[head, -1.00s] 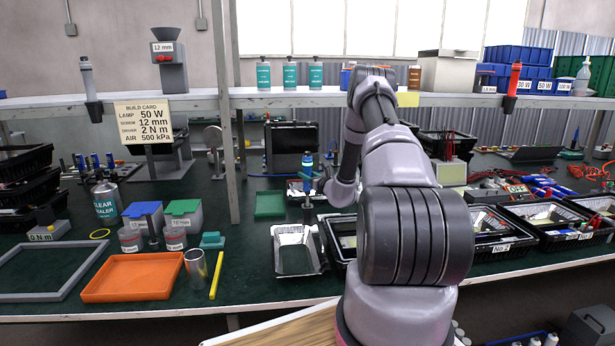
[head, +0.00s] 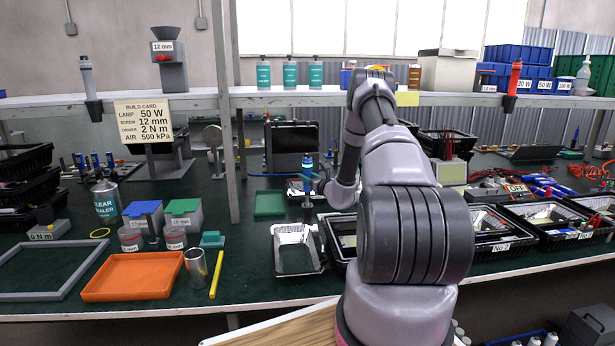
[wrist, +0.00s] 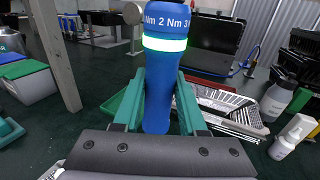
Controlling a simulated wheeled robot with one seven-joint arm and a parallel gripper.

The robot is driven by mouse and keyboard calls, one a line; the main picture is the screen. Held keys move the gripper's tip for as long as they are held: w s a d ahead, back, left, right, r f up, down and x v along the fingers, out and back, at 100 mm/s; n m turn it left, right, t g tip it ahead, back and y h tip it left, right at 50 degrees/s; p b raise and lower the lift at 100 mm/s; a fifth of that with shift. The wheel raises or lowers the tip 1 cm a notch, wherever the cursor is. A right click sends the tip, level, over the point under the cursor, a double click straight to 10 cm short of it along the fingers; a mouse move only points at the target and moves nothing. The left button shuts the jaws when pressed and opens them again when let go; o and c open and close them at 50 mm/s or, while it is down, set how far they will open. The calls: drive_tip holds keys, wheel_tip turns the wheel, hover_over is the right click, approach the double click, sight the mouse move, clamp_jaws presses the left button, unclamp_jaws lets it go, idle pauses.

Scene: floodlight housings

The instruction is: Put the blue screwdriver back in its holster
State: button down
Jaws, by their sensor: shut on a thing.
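The blue screwdriver (head: 307,162) is upright in my gripper (head: 307,178), above the housing area of the bench. In the wrist view the screwdriver (wrist: 158,100) stands between the two green fingers of my gripper (wrist: 160,82), which are shut on its body. A bright green ring and torque markings in N m show near its top. One black holster (head: 94,110) at the shelf's left holds a grey tool. Another black holster (head: 509,104) at the right holds a red tool. I cannot make out an empty holster.
An open silver housing (head: 297,232) lies just below and in front of my gripper. The shelf (head: 270,98) and its post (head: 230,150) stand behind and left. An orange tray (head: 132,278), lidded boxes and a can (head: 196,272) are to the left. Black trays are right.

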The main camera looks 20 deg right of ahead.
sight(310, 192)
drive_tip(key=shift+f, duration=3.15)
drive_tip(key=shift+c, duration=1.9)
unclamp_jaws()
drive_tip(key=shift+s+f, duration=0.1)
drive_tip(key=shift+s, duration=0.05)
drive_tip(key=s, duration=0.3)
drive_tip(key=s+d, duration=0.1)
drive_tip(key=s, duration=0.6)
drive_tip(key=shift+s+d, duration=0.25)
